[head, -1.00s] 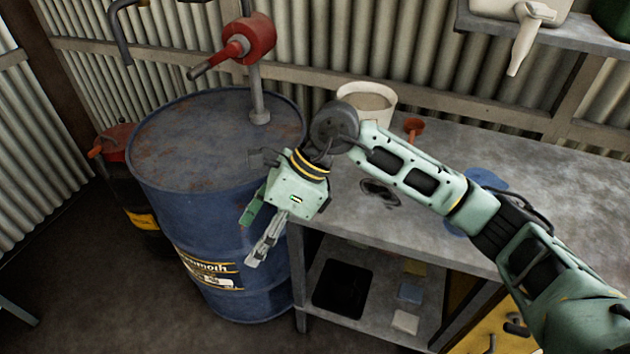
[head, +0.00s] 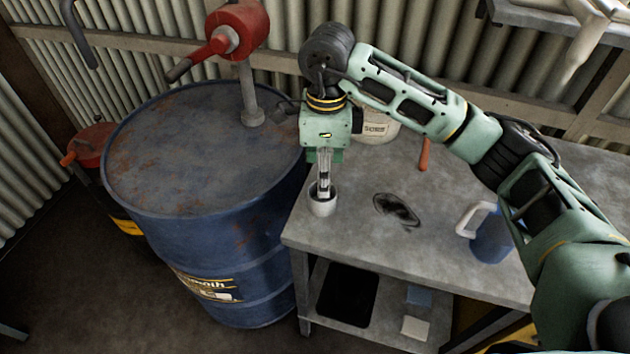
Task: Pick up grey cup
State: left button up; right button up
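The small grey cup (head: 322,206) is at the left end of the grey workbench (head: 350,245), near the edge beside the blue drum. It looks upright. My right gripper (head: 324,188) comes down over it from above, fingers pointing down. The near finger overlaps the cup's rim, with its tip at or inside the mouth. The other finger is mostly hidden, so I cannot tell whether the fingers are closed on the cup wall. I cannot tell if the cup touches the bench. My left gripper is not in view.
A blue drum (head: 200,160) with a red pump (head: 235,30) stands left of the bench. A white bucket (head: 376,129) is behind the gripper. An orange-handled tool (head: 424,155), a dark patch (head: 397,210) and a blue jug (head: 492,238) are to the right.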

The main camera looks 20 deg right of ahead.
aim_at(321, 207)
jog(key=shift+s+f+p, duration=0.15)
jog(key=shift+f+p, duration=0.1)
jog(key=shift+f, duration=0.35)
jog(key=shift+s+f+p, duration=0.15)
jog(key=shift+f+p, duration=0.05)
jog(key=shift+f, duration=0.35)
jog(key=shift+s+f, duration=0.15)
jog(key=shift+f, duration=0.15)
jog(key=f+p, duration=0.1)
jog(key=f, duration=0.1)
jog(key=f+p, duration=0.1)
jog(key=f, duration=0.1)
jog(key=shift+w+a, duration=0.15)
jog(key=shift+w, duration=0.05)
jog(key=shift+f, duration=0.3)
jog(key=shift+c, duration=0.3)
jog(key=c, duration=1.2)
